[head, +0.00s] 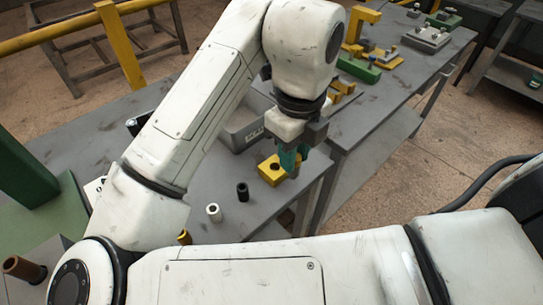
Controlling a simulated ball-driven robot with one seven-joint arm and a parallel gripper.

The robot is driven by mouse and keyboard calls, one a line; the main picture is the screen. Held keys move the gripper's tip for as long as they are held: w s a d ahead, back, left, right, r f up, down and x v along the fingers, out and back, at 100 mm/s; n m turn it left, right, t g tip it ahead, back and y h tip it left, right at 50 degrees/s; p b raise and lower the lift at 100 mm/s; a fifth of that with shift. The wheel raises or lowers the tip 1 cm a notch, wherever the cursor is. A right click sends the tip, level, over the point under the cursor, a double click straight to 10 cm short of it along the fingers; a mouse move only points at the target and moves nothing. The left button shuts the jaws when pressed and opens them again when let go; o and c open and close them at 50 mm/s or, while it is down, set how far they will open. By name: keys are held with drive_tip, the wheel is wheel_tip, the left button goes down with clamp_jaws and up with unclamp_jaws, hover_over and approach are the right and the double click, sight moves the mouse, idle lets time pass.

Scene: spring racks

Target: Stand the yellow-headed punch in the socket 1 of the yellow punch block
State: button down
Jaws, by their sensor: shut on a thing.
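The yellow punch block (268,174) sits on the grey bench near its right edge. One dark socket hole shows in its top; no socket number can be read. My gripper (291,164), with green fingers, points down at the block's right side and covers part of it. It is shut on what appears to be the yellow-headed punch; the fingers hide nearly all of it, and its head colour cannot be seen. A little grey shows by the fingertips. Whether the punch touches the block cannot be told from this view.
A black bushing (242,192) and a white bushing (213,212) stand left of the block. A yellow piece (184,237) is partly hidden by my arm. A grey bin (243,134) stands behind. Another bench (372,101) beyond holds fixtures. Bare bench lies between bushings and block.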

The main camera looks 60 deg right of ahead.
drive_tip(key=shift+w+d+f, duration=1.05)
drive_tip(key=shift+w+f, duration=0.2)
drive_tip(key=shift+f, duration=0.6)
drive_tip(key=shift+w+d+f, duration=1)
drive_tip(key=shift+w+f, duration=0.25)
drive_tip(key=shift+f, duration=0.65)
drive_tip(key=shift+w+d+f, duration=1.05)
drive_tip(key=shift+w+f, duration=0.2)
drive_tip(key=shift+f, duration=0.6)
drive_tip(key=shift+f, duration=0.25)
drive_tip(key=c, duration=0.9)
unclamp_jaws()
drive_tip(key=shift+r, duration=0.1)
wheel_tip(320, 180, up, 12)
drive_tip(key=shift+r+p, duration=0.2)
drive_tip(key=shift+p, duration=0.1)
